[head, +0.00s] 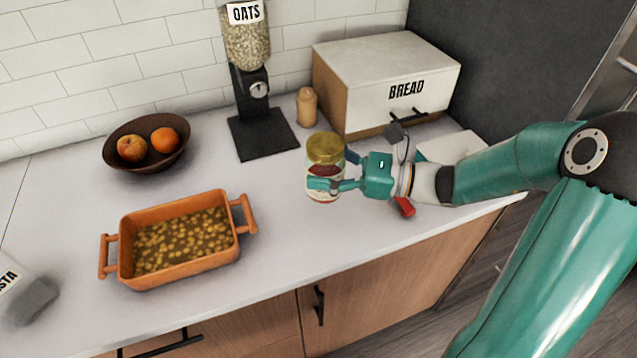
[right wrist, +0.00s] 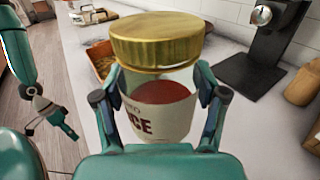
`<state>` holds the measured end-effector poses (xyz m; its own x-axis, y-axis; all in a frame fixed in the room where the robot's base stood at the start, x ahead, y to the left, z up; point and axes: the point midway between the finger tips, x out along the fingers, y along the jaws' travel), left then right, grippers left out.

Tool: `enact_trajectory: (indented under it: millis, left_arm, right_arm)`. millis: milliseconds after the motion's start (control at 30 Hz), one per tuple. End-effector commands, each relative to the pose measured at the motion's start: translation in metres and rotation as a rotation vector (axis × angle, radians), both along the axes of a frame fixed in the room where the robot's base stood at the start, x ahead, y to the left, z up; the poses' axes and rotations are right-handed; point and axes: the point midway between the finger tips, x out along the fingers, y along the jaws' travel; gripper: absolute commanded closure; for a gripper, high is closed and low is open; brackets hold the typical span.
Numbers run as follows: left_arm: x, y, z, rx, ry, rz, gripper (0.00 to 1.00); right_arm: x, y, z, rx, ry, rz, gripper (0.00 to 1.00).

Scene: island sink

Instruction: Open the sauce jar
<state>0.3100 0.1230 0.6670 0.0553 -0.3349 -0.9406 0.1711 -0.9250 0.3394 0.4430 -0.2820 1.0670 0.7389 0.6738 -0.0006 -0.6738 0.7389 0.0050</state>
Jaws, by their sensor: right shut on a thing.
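The sauce jar (head: 323,168) is glass with red sauce, a pale label and a gold lid (head: 325,147) seated on top. It is upright over the counter, in front of the bread box; I cannot tell if its base touches the counter. My right gripper (head: 325,184) is shut around the jar's body, below the lid. In the right wrist view the jar (right wrist: 160,108) is between the two fingers, with the lid (right wrist: 157,40) above them. My left gripper (right wrist: 52,118) shows small in the right wrist view, away from the jar; its fingers are unclear.
An orange baking dish (head: 128,262) with food is left of the jar. A fruit bowl (head: 120,165), oats dispenser (head: 255,90), wooden shaker (head: 307,107) and bread box (head: 385,75) stand behind. A pasta package (head: 12,290) is at left. The counter's front middle is clear.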

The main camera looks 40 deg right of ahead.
Motion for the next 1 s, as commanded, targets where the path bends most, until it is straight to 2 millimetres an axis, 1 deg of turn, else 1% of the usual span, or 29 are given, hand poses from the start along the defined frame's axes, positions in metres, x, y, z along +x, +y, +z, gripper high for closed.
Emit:
enact_trajectory:
  millis: [33,100,367,400,733,767,1000]
  left_arm:
    - [0.0,0.0,0.0004,0.0,0.0,0.0,0.43]
    - [0.0,0.0,0.0005,0.0,0.0,0.0,0.43]
    - [0.0,0.0,0.0005,0.0,0.0,0.0,0.43]
    - [0.0,0.0,0.0005,0.0,0.0,0.0,0.43]
    - [0.0,0.0,0.0005,0.0,0.0,0.0,0.43]
    - [0.0,0.0,0.0005,0.0,0.0,0.0,0.43]
    - [0.0,0.0,0.0005,0.0,0.0,0.0,0.43]
  right_arm:
    - [0.0,0.0,0.0061,-0.002,-0.005,0.0,0.89]
    - [0.0001,0.0,0.0095,0.0,-0.003,0.0,0.89]
    - [0.0002,0.0002,0.011,0.001,-0.002,0.001,0.89]
    - [0.0002,0.0002,0.0109,0.001,-0.002,0.001,0.33]
    - [0.0003,0.0005,0.0107,0.001,-0.002,0.001,0.89]
    - [0.0003,0.0005,0.0107,0.001,-0.002,0.001,0.91]
    - [0.0003,0.0005,0.0107,0.001,-0.002,0.001,0.91]
